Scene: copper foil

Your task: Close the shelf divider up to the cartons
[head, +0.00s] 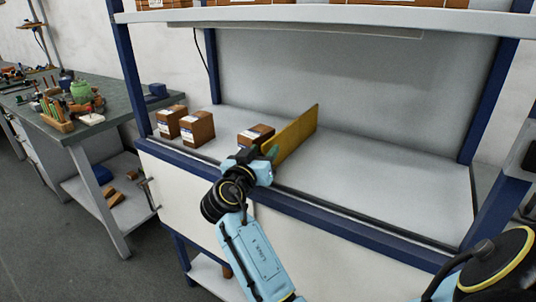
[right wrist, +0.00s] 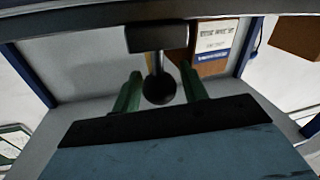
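The yellow shelf divider (head: 295,135) stands upright on the grey shelf, just right of the nearest brown carton (head: 253,134). I cannot tell whether they touch. Two more cartons (head: 171,120) (head: 197,127) stand farther left, with a gap before the nearest one. My right gripper (head: 268,156) is at the divider's front end. In the right wrist view, its green fingers (right wrist: 160,84) are apart on either side of a black ball knob (right wrist: 159,89) on a stem, with small gaps showing. A labelled carton (right wrist: 214,47) shows behind. My left gripper is out of view.
The shelf (head: 390,185) right of the divider is bare. A dark rail and blue beam (head: 330,213) run along its front edge. An upper shelf (head: 350,18) with boxes hangs above. A workbench (head: 115,110) with tools stands at left.

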